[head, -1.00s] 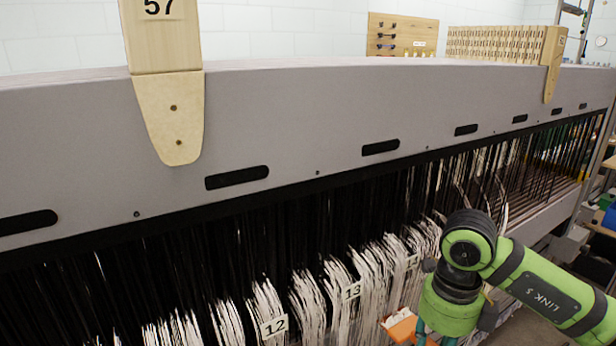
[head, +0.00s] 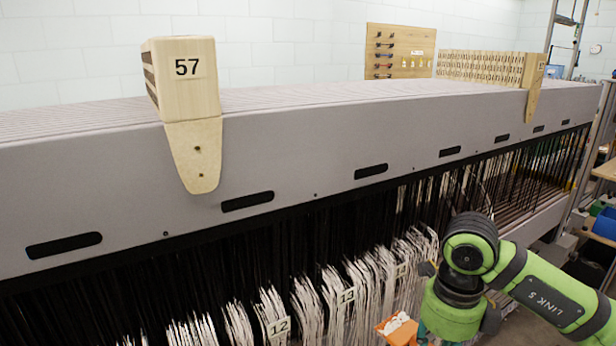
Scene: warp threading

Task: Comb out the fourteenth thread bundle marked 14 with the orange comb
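The fourteenth thread bundle (head: 406,290) hangs among the white bundles below the grey beam. Its small tag (head: 402,270) is only partly legible. An orange piece (head: 383,327), which looks like the comb, shows at the bottom edge beside that bundle, with white over part of it. My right arm comes in from the right. Its gripper (head: 422,332) points down beside the orange piece, with a teal part just showing. Its fingertips are cut off or hidden, so I cannot tell whether it grips the comb. My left gripper is out of view.
Bundles tagged 12 (head: 279,327) and 13 (head: 347,296) hang to the left. The long grey beam (head: 300,150) with slots crosses the view above them. A wooden block marked 57 (head: 186,75) sits on the beam. A tool board (head: 400,50) hangs on the back wall.

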